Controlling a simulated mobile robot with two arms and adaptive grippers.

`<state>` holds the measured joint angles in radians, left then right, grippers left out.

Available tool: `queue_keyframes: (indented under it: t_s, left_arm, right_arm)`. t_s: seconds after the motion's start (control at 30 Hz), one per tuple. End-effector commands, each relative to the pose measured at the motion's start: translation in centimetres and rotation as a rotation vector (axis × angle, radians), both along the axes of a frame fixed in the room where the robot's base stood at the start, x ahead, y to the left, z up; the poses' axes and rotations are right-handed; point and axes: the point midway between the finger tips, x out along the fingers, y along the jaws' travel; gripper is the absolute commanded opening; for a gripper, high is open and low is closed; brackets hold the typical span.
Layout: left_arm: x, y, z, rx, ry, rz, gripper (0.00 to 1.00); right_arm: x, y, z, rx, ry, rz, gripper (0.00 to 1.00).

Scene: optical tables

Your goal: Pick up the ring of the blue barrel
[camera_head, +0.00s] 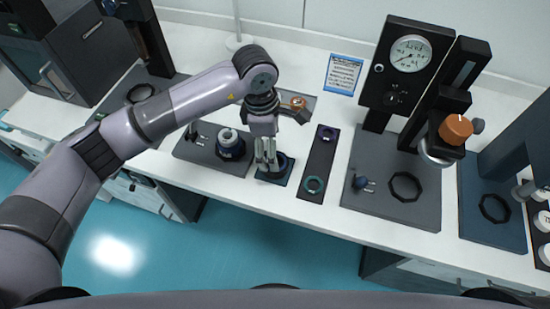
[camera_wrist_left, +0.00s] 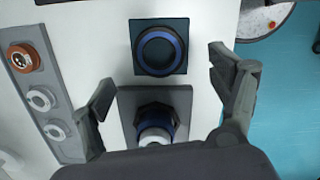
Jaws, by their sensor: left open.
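A blue ring (camera_wrist_left: 136,50) lies flat on a small dark square pad (camera_wrist_left: 183,68) in the left wrist view; in the head view the pad (camera_head: 264,177) is partly hidden by my gripper. The blue barrel (camera_head: 230,152), dark blue with a pale top, stands upright on a grey plate (camera_head: 190,148) just left of the pad. It also shows in the left wrist view (camera_wrist_left: 156,120), between my fingers. My left gripper (camera_head: 266,166) is open and empty, pointing down above the pad area. In the left wrist view, the ring lies just beyond the fingertips (camera_wrist_left: 162,80). My right gripper is not in view.
A grey strip with an orange ring (camera_head: 298,102) lies behind my gripper. A tall gauge stand (camera_head: 395,80) rises at the right.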

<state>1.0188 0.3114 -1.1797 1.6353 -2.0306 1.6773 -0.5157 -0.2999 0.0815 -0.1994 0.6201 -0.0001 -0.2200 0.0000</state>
Motion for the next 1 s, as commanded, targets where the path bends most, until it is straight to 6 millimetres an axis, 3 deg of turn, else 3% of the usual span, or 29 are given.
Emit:
queue_keyframes:
  t_s: [0.27,0.4,0.6,0.83,1.0]
  left_arm:
    - [-0.1,-0.3,-1.9,-0.002,0.003,0.0,0.83]
    - [-0.1,-0.4,-4.0,0.001,0.004,0.003,0.83]
    - [0.0,-0.7,-6.2,-0.002,0.0,0.0,0.83]
    - [0.1,-0.7,-6.3,-0.002,-0.002,0.0,0.82]
    - [0.1,-0.7,-6.3,-0.002,-0.002,0.0,0.71]
  right_arm:
    - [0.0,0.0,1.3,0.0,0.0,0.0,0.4]
    - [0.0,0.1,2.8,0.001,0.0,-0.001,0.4]
    - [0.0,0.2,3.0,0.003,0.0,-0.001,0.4]
    - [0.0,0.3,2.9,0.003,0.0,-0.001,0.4]
    - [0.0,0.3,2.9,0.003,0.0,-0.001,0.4]
